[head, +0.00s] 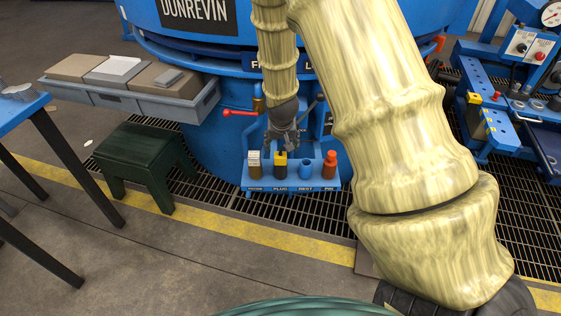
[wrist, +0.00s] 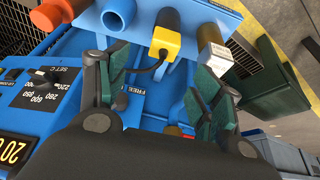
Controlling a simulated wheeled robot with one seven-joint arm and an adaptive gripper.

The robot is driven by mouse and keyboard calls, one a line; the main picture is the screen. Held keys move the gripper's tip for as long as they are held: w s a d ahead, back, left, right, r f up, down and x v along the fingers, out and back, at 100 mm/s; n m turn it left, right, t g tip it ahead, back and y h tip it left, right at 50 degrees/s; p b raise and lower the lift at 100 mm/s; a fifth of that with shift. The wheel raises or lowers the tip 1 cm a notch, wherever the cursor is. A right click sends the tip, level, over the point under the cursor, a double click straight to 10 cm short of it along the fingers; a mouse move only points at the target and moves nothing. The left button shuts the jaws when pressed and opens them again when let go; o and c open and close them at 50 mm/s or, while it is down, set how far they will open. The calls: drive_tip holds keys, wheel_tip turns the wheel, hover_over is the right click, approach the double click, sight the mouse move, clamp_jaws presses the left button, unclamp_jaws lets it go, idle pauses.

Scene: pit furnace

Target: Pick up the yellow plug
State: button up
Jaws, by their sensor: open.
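The yellow plug (head: 280,158), with a dark lower body, stands upright in the PLUG place of a small blue rack (head: 290,187). In the wrist view the yellow plug (wrist: 166,43) lies just beyond the fingertips, and a black cord runs from it. My gripper (head: 283,145) is just above the plug in the head view. In the wrist view my gripper (wrist: 158,72) has its green-padded fingers spread apart with nothing between them. I cannot tell the exact gap to the plug.
A white-topped brown cylinder (head: 254,163) stands left of the plug. A blue cylinder (head: 306,168) and an orange-red pin (head: 330,164) stand to its right. A red-handled lever (head: 238,113) and the blue furnace wall (head: 212,145) are close. A green stool (head: 145,160) stands left.

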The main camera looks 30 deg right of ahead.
sight(280, 155)
drive_tip(key=x, duration=0.5)
drive_tip(key=shift+a+b, duration=0.1)
drive_tip(key=shift+b, duration=0.2)
drive_tip(key=shift+a+b+x, duration=0.15)
drive_tip(key=shift+b+x, duration=0.1)
drive_tip(key=shift+x, duration=1.05)
drive_tip(key=shift+a+b+x, duration=0.1)
drive_tip(key=shift+b+x, duration=0.1)
drive_tip(key=shift+x, duration=1.1)
drive_tip(key=shift+s+a, duration=0.1)
drive_tip(key=shift+s, duration=0.05)
drive_tip(key=c, duration=1.1)
